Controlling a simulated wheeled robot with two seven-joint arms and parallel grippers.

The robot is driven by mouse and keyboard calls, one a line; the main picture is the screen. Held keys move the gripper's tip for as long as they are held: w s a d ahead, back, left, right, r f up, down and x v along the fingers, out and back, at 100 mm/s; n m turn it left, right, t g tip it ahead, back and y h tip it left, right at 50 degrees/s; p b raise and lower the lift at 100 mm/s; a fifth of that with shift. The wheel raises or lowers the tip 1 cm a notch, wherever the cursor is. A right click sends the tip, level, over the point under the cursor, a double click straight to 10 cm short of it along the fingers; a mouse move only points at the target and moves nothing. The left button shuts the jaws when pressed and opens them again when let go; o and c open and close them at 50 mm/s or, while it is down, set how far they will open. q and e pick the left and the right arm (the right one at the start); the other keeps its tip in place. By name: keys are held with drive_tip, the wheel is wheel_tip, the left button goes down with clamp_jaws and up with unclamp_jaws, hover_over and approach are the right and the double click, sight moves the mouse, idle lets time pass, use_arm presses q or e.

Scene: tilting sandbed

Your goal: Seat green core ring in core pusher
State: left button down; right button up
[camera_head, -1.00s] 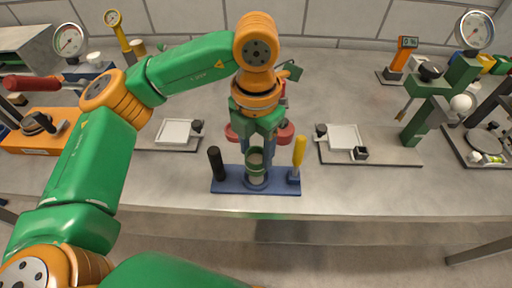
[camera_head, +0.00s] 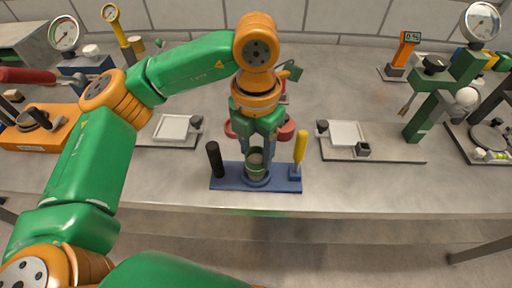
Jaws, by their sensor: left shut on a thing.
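The core pusher is a blue base (camera_head: 228,183) near the table's front edge, with a black post (camera_head: 214,158) at its left and a yellow-handled tool (camera_head: 300,147) at its right. My left gripper (camera_head: 258,152) points down over the middle of this base and is shut on the green core ring (camera_head: 257,171). The ring is low, around or just above the round blue seat in the base. The fingers partly hide it, and I cannot tell whether it rests on the seat. My right gripper is not in view.
Red round parts (camera_head: 285,132) stand just behind the gripper. A white square pan (camera_head: 173,128) lies at the left and another (camera_head: 346,134) at the right on grey boards. A green stand with a dial (camera_head: 481,22) is at the far right. The front edge has free room.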

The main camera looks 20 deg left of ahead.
use_arm(q)
drive_tip(key=shift+f+b, duration=1.4)
drive_tip(key=shift+f, duration=0.15)
idle(0.5)
drive_tip(key=shift+c, duration=0.9)
unclamp_jaws()
wheel_tip(320, 180, up, 7)
drive_tip(key=shift+r+p, duration=0.15)
drive_tip(key=shift+p, duration=0.15)
